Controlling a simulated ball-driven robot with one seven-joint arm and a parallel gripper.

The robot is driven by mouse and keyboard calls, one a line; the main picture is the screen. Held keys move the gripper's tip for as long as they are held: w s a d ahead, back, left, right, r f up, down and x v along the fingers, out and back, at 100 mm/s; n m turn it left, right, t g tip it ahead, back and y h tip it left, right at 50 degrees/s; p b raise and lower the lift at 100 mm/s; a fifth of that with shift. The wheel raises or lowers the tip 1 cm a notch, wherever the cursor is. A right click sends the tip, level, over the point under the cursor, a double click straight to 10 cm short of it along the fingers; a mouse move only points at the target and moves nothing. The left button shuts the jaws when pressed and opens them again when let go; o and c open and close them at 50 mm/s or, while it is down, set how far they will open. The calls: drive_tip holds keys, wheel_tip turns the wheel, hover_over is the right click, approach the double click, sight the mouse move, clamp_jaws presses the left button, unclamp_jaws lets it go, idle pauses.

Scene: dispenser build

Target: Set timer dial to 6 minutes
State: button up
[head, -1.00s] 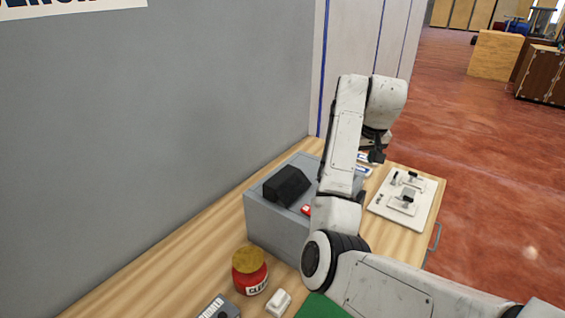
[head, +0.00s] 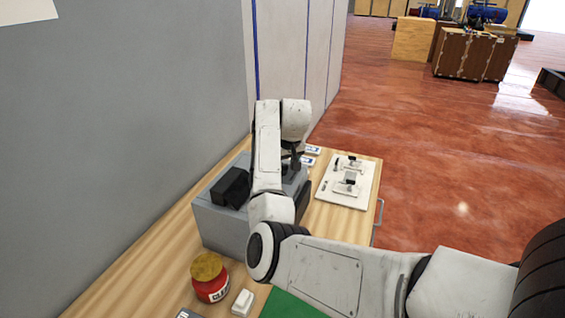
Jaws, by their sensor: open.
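No timer dial can be made out; my arm hides part of the grey box (head: 222,228) on the wooden table. A black wedge-shaped device (head: 230,187) sits on top of the box, left of my arm. A dark part (head: 303,198) shows at the box's right side, just right of my arm. My gripper (head: 294,164) is small and dark in the head view, pointing down near the far right part of the box. It is open. Whether it touches anything cannot be told.
A white board (head: 330,197) with small fixtures lies right of the box. A red jar (head: 211,288) with a gold lid, a small white block (head: 242,301) and a green mat (head: 288,304) are in front. A grey wall borders the left.

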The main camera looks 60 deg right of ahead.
drive_tip(key=shift+f, duration=0.15)
drive_tip(key=shift+c, duration=0.2)
drive_tip(key=c, duration=1)
